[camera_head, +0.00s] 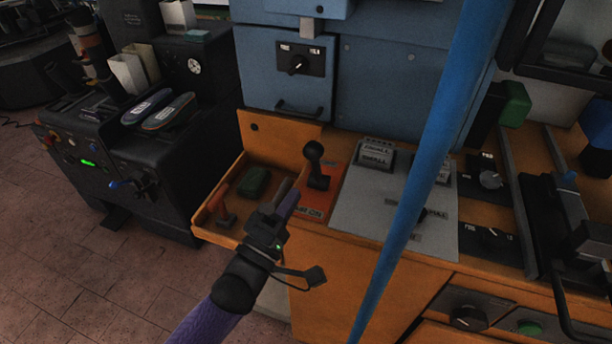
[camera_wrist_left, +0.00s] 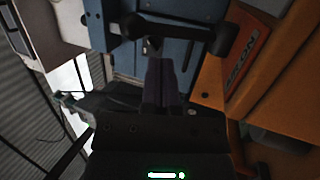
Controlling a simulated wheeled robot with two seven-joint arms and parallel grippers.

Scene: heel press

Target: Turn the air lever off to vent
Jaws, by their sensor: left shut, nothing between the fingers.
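The air lever (camera_head: 314,153) has a black ball knob on a short black stem. It stands roughly upright on an orange plate (camera_head: 330,202) whose label reads ON, partly covered by my gripper. My left gripper (camera_head: 288,192) is shut and empty, just left of and below the lever in the head view. In the left wrist view its dark fingers (camera_wrist_left: 162,68) point at a black bar with a rounded end, which looks like the lever (camera_wrist_left: 185,30). It lies just beyond the tips; I cannot tell whether they touch. My right gripper is not clearly seen.
A blue diagonal bar (camera_head: 425,165) crosses the head view right of the lever. A grey panel (camera_head: 350,210) with labels adjoins the plate. An orange tray (camera_head: 208,232) holds a red-handled tool and a green block. Blue machine housing (camera_head: 390,80) rises behind.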

